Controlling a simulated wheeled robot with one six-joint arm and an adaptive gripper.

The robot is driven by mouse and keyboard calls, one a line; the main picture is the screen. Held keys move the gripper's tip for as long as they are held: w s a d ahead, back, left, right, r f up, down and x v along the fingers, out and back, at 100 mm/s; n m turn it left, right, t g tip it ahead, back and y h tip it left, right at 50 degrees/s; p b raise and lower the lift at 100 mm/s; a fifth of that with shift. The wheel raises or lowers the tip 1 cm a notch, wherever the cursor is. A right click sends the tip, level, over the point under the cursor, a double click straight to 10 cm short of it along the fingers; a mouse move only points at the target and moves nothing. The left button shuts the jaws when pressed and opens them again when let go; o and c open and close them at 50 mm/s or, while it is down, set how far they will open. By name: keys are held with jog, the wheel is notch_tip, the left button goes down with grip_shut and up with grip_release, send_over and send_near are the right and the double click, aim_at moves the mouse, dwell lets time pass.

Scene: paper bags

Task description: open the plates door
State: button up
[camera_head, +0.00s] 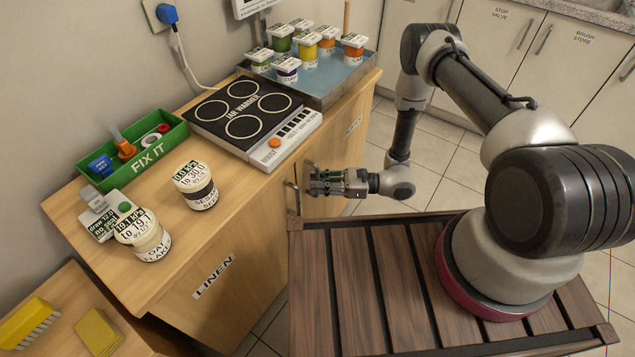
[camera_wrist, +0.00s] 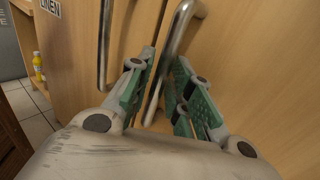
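The wooden cabinet has a door on its right part with a small label (camera_head: 353,126), too small to read surely. The door marked LINEN (camera_head: 213,277) is to its left. Two upright metal bar handles stand side by side at the seam. The left handle (camera_wrist: 103,45) is outside my fingers in the wrist view. The right handle (camera_wrist: 176,42) runs down between my green-padded fingers. My gripper (camera_head: 315,183) is at the cabinet front, fingers apart around this handle; firm contact does not show. Both doors look closed.
The cabinet top holds a jar warmer (camera_head: 243,114), a blue tray (camera_head: 338,85) of jars, a green FIX IT box (camera_head: 133,148) and labelled jars. My slatted wooden platform stands close in front. Tiled floor (camera_head: 440,160) is free to the right of the cabinet.

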jog(key=shift+a, duration=0.3)
jog(key=shift+c, duration=0.3)
grip_shut()
